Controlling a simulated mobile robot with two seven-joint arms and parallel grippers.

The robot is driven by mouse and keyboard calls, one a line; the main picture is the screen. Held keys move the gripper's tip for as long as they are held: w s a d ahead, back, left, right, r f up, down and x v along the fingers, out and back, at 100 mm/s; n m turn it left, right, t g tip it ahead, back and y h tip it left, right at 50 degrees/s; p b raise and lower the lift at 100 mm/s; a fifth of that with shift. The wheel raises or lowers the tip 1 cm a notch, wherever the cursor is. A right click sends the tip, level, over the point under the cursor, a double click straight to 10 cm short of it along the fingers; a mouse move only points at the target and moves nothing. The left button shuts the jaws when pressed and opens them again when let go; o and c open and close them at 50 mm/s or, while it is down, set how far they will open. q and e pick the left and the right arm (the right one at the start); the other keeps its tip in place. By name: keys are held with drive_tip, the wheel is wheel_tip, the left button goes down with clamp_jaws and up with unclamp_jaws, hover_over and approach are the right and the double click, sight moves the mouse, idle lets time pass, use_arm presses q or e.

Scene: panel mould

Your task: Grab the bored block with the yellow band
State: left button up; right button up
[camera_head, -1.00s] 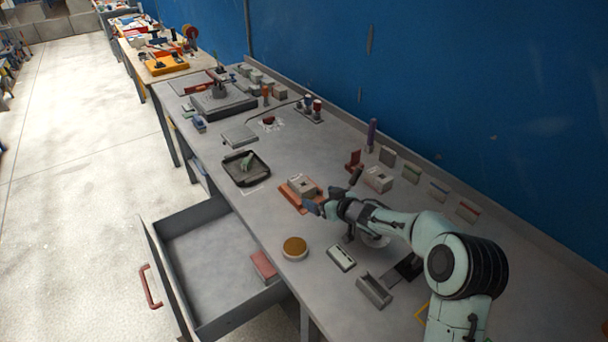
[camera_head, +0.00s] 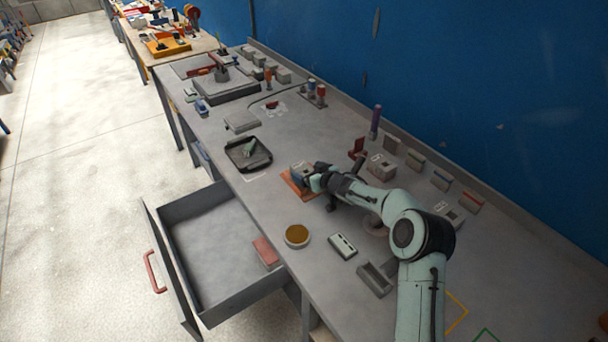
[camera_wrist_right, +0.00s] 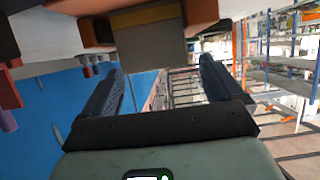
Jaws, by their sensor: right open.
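A grey block with a yellow-brown band (camera_wrist_right: 145,17) shows at the top of the right wrist view, against an orange-brown holder (camera_wrist_right: 97,32). Any bore in it is not visible from here. In the head view the orange base (camera_head: 291,189) lies on the bench, and the block on it is largely hidden by my right gripper (camera_head: 306,174). In the wrist view the right gripper (camera_wrist_right: 160,82) is open. Its two blue-grey fingers are either side of the block's lower part, with nothing seen clamped. My left gripper is in neither view.
A pale bored block (camera_head: 381,166) stands behind the gripper. Banded blocks, one red-banded (camera_head: 472,201), line the back edge. A black tray (camera_head: 262,163) is to the left, a round brown-topped dish (camera_head: 297,236) in front.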

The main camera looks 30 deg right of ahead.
sight(303, 169)
drive_tip(key=p+x, duration=0.1)
drive_tip(key=x, duration=0.2)
drive_tip(key=shift+w, duration=0.25)
drive_tip(key=shift+w+f, duration=0.15)
drive_tip(key=shift+f, duration=0.1)
drive_tip(key=shift+c, duration=0.9)
drive_tip(key=c, duration=1)
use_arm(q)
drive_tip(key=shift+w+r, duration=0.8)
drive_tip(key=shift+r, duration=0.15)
use_arm(e)
drive_tip(key=shift+c, duration=0.4)
drive_tip(key=shift+r, duration=0.15)
